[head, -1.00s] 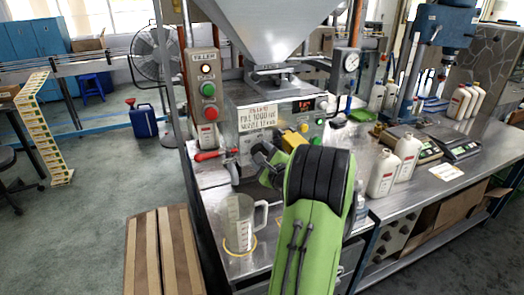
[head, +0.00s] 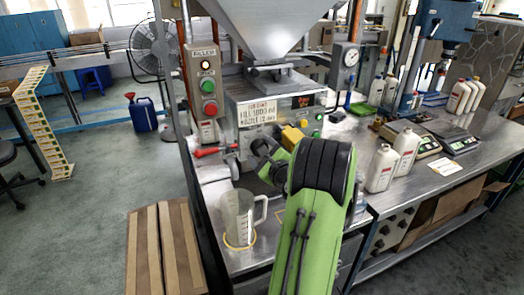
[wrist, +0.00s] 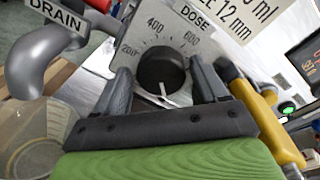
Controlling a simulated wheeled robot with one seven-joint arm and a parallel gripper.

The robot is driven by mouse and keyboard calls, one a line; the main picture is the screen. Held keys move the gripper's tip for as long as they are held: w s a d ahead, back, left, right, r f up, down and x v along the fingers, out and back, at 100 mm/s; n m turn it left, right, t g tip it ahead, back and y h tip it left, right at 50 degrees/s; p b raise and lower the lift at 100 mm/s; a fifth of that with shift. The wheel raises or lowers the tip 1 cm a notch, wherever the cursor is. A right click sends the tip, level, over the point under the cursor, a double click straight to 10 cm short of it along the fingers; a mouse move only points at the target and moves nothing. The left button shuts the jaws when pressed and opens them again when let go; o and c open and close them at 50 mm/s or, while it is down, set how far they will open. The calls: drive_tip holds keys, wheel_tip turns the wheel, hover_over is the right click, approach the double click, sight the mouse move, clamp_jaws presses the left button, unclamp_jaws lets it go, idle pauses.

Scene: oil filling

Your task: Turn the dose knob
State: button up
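The dose knob (wrist: 160,68) is a round black dial with a white pointer on a light panel marked DOSE, with 200, 400 and 600 on its scale. The pointer is toward the bottom of the wrist picture, away from those numbers. My gripper (wrist: 159,76) is open, one dark finger on each side of the knob. Gaps show between the fingers and the knob; I cannot tell how deep they reach around it.
In the head view a clear measuring jug (head: 237,217) stands below the filler (head: 262,115). White bottles (head: 382,168) stand on the bench to the right.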

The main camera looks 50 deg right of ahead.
drive_tip(key=shift+o, duration=0.4)
drive_tip(key=shift+r, duration=0.1)
drive_tip(key=shift+s, duration=0.1)
drive_tip(key=f+b+v, duration=0.1)
drive_tip(key=b+v, duration=0.3)
drive_tip(key=v, duration=1.1)
drive_tip(key=shift+s+r, duration=0.2)
drive_tip(key=shift+r, duration=0.2)
drive_tip(key=shift+a, duration=0.15)
